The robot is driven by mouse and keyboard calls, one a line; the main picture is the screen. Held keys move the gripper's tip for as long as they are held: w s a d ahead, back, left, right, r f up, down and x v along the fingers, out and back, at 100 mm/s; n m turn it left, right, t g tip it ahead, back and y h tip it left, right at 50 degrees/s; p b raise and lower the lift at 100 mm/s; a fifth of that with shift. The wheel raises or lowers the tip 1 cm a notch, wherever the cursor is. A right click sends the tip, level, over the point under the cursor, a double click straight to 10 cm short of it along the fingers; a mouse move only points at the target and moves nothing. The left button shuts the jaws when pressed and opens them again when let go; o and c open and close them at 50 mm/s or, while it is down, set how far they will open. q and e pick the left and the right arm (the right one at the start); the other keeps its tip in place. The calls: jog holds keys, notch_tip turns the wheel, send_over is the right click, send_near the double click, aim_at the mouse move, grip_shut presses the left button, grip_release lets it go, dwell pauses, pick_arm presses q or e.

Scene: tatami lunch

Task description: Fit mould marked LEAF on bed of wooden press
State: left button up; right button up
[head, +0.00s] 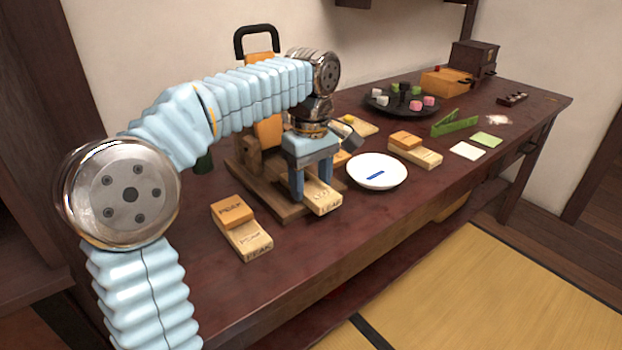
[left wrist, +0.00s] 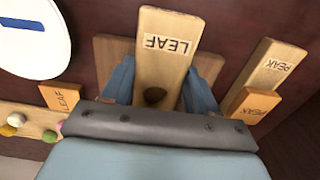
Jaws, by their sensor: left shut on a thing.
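The pale wooden mould marked LEAF (head: 323,203) is between the fingers of my left gripper (head: 311,186), which is shut on it. In the left wrist view the mould (left wrist: 166,28) shows its LEAF label and a dark hollow, with the fingers of the gripper (left wrist: 160,92) on both sides. The wooden press (head: 246,165) stands behind, its black handle (head: 256,34) raised. The mould is over the press's brown bed (left wrist: 110,52), its labelled end toward the front. I cannot tell whether it touches the bed. My arm hides part of the press.
A mould marked PEAK (head: 250,240) with an orange PEAK block (head: 231,211) lies front left. A white plate (head: 377,165) with a blue strip is close on the right. An orange LEAF block (left wrist: 60,96) lies nearby. A dark sweets tray (head: 378,110) is farther back.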

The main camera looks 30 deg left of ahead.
pick_arm(q)
jog(key=o, duration=1.2)
notch_tip(320, 180, up, 14)
jog(key=p, duration=0.4)
jog(key=shift+f, duration=0.1)
